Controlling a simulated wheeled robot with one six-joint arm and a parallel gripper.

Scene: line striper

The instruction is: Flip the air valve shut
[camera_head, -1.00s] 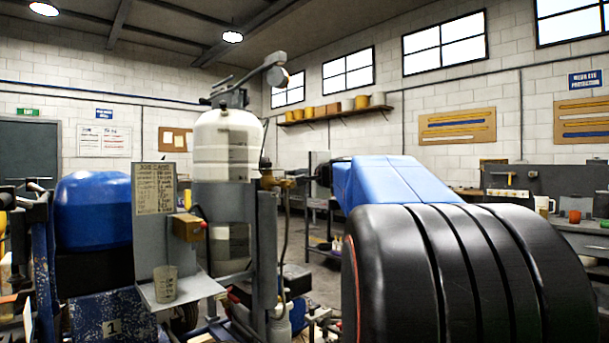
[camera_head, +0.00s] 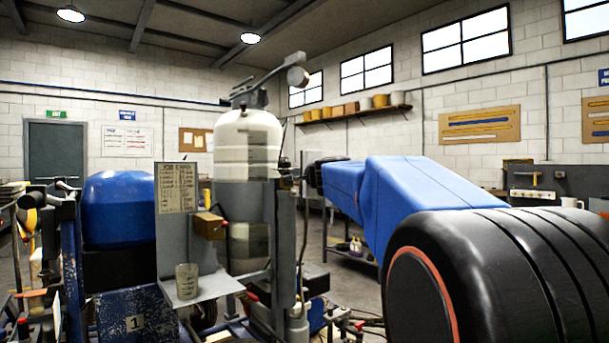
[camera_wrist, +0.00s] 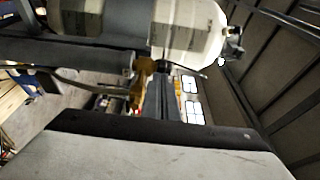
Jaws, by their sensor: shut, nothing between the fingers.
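A brass-coloured fitting (camera_wrist: 144,72), which looks like the air valve, sits beside the white tank (camera_head: 247,145). In the wrist view the tank also shows at the top (camera_wrist: 190,25). My gripper (camera_wrist: 161,78) is shut and empty, its dark fingers pointing at the fitting area, with the fitting just to their left. I cannot tell whether they touch it. The valve's handle and its position are not clear.
A blue engine-like unit (camera_head: 118,207) is farther left. A shelf rack stands behind my arm.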

